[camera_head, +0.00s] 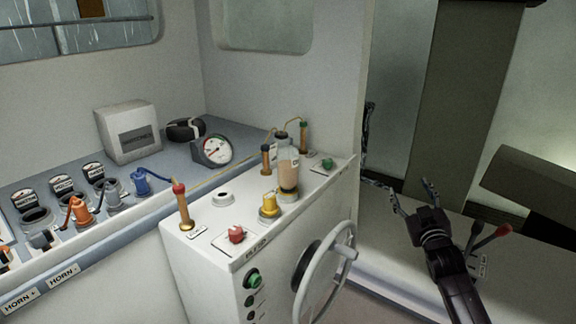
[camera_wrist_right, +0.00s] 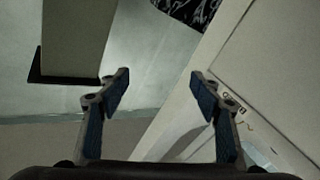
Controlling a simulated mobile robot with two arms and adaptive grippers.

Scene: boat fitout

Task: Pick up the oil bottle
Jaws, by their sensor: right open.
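The oil bottle (camera_head: 287,165) stands upright on the white console top, a clear bottle with tan liquid and a dark cap, near the console's back right. My right gripper (camera_head: 412,190) is open and empty to the right of the console, apart from the bottle. Its spread fingers also show in the right wrist view (camera_wrist_right: 160,88) with nothing between them. The bottle cannot be made out in the right wrist view. My left gripper is not in view.
The white console (camera_head: 200,285) carries a wheel (camera_head: 325,272), a yellow knob (camera_head: 269,204), a red knob (camera_head: 236,234) and upright copper-coloured terminals (camera_head: 182,205) near the bottle. A round gauge (camera_head: 213,150) stands behind. Levers (camera_head: 495,237) rise beside my right arm.

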